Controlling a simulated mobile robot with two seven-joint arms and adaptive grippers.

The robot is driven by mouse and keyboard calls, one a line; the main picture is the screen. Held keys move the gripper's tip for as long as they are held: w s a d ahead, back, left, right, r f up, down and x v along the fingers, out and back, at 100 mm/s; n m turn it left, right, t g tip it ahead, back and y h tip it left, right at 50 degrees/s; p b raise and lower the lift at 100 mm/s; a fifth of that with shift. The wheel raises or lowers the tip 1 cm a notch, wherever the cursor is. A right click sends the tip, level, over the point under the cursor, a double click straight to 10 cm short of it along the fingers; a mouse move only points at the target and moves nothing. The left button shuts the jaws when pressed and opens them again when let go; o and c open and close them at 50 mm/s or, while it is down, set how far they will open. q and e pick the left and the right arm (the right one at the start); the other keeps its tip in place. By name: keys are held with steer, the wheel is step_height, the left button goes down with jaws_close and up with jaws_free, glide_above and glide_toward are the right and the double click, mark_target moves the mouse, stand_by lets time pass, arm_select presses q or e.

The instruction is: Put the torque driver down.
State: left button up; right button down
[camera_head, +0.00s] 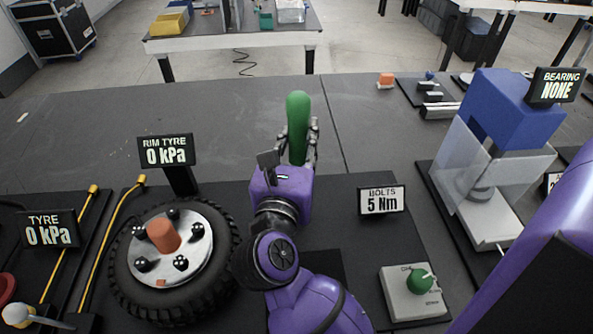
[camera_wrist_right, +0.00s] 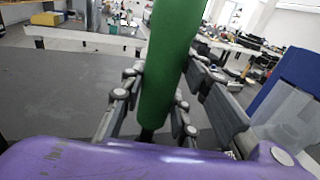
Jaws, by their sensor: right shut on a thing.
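The torque driver (camera_head: 298,112) has a thick green handle and is held upright over the back edge of the dark mat, right of the wheel. My right gripper (camera_head: 298,145) is shut around the lower part of the handle. In the right wrist view the green handle (camera_wrist_right: 168,70) passes between the fingers of the gripper (camera_wrist_right: 165,95), and a dark shaft shows just below it. Its tip is hidden, so I cannot tell whether it touches the table. My left gripper is not in view.
A tyre (camera_head: 215,270) with a rim lies at the left, with a "RIM TYRE 0 kPa" sign (camera_head: 166,150) behind. A "BOLTS 5 Nm" sign (camera_head: 382,200) and a grey dial box (camera_head: 412,292) stand right. A blue press (camera_head: 505,105) stands farther right. The grey tabletop (camera_head: 220,120) behind is clear.

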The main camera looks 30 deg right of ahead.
mark_target(297, 161)
steer(key=shift+f, duration=2.55)
steer(key=shift+f+b, duration=0.15)
steer(key=shift+b, duration=0.2)
steer(key=c, duration=1.8)
jaws_free()
steer(key=shift+f, duration=0.15)
steer(key=o, duration=0.5)
steer(key=shift+c, duration=0.2)
